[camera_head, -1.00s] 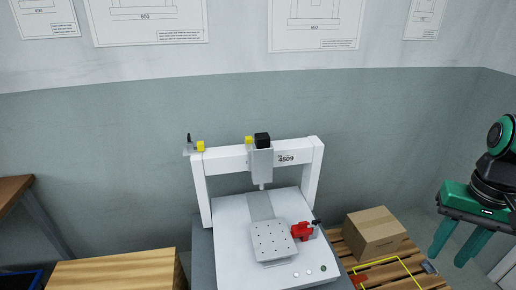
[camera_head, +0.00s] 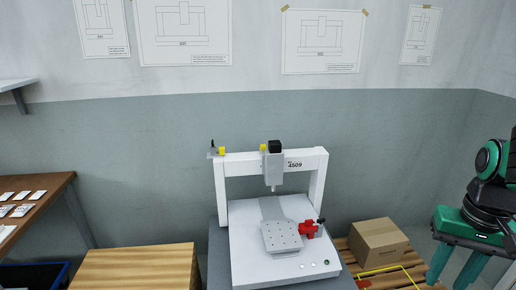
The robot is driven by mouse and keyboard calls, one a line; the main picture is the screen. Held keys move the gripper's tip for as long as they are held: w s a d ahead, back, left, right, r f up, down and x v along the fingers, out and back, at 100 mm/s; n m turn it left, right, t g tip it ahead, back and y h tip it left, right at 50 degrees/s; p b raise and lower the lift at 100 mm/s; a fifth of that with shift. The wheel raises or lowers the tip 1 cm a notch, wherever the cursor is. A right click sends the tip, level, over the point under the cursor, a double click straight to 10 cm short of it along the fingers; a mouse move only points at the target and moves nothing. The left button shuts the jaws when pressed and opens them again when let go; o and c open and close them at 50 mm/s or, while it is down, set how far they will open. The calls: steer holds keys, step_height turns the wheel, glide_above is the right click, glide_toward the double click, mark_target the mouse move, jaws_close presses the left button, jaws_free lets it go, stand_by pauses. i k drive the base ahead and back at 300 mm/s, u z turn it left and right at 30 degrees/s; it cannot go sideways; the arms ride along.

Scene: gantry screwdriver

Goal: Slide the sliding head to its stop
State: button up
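The sliding head (camera_head: 274,167) is a grey block with a black top and a downward spindle. It hangs on the white crossbeam (camera_head: 242,166) of the gantry, near the middle of the beam. A yellow block (camera_head: 263,148) is at the head's upper left. Another yellow block (camera_head: 222,152) sits on a bracket with a dark pin at the beam's left end. My gripper (camera_head: 456,270) is at the far right, pointing down, well apart from the gantry. Its two green fingers are spread with a gap between them and nothing in it.
Under the head are a perforated plate (camera_head: 282,237) and a red clamp (camera_head: 308,229) on the white base (camera_head: 250,265). A cardboard box (camera_head: 378,241) stands on a pallet at right. A wooden block (camera_head: 136,268) and a shelf with cards (camera_head: 30,198) are at left.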

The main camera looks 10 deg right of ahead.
mark_target(273, 156)
steer(key=u, duration=0.15)
steer(key=i, duration=1)
steer(key=z, duration=0.05)
